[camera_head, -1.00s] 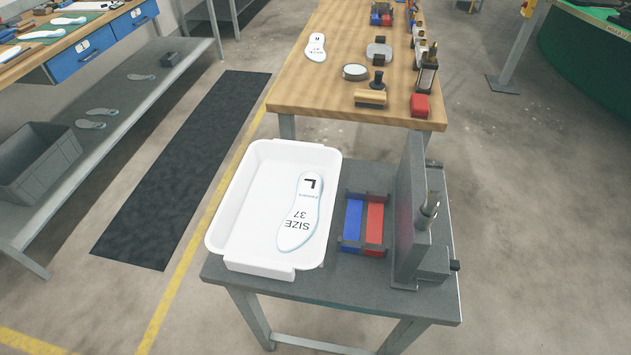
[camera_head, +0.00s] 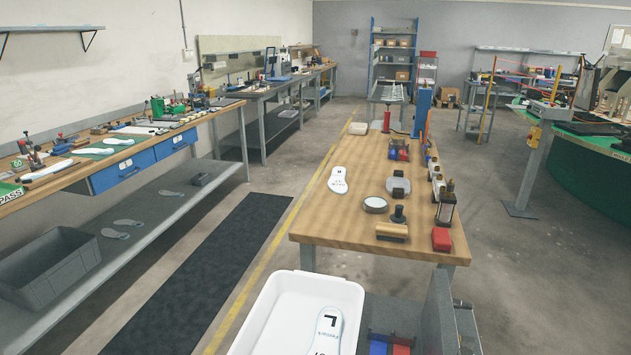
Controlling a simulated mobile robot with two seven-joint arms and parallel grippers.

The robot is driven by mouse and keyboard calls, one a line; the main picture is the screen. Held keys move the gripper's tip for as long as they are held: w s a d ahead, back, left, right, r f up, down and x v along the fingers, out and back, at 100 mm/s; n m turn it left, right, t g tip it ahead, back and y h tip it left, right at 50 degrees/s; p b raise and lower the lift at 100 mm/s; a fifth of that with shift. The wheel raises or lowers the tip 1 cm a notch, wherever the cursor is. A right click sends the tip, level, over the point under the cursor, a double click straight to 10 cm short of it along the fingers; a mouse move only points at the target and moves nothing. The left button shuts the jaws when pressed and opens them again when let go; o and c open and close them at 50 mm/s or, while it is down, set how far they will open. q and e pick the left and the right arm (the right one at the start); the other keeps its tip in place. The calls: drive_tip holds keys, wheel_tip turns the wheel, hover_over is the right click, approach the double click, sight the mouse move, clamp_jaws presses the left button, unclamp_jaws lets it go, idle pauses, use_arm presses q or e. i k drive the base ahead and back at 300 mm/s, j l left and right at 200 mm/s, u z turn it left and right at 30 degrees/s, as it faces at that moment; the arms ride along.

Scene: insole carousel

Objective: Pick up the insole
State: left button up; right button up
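A white insole (camera_head: 323,330) marked "L" lies in a white tray (camera_head: 268,311) at the bottom of the head view. Its lower part is cut off by the picture's edge. Another white insole (camera_head: 338,180) lies on the wooden table (camera_head: 325,222) beyond the tray. More insoles (camera_head: 118,141) lie on the bench at left, and several (camera_head: 115,234) lie on its lower shelf. Neither of my grippers is in view.
A blue and red bin pair (camera_head: 390,345) and a grey upright fixture (camera_head: 440,315) stand right of the tray. Brushes, a round disc (camera_head: 375,204) and bottles (camera_head: 446,205) sit on the wooden table. A black mat (camera_head: 205,270) covers the floor at left. A grey crate (camera_head: 48,268) stands on the lower shelf.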

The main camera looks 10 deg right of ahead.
sight(337, 183)
drive_tip(key=i+j+u, duration=0.2)
drive_tip(key=j, duration=0.2)
drive_tip(key=j+u, duration=0.15)
drive_tip(key=j, duration=0.25)
drive_tip(key=i+j+u, duration=0.2)
drive_tip(key=j, duration=0.15)
drive_tip(key=i+j+u, duration=0.2)
drive_tip(key=j, duration=0.15)
drive_tip(key=i+j+z, duration=0.3)
drive_tip(key=i+z, duration=0.2)
drive_tip(key=i+j+z, duration=0.5)
drive_tip(key=i+z, duration=0.3)
drive_tip(key=i, duration=0.45)
drive_tip(key=i+z, duration=0.35)
drive_tip(key=i, duration=0.45)
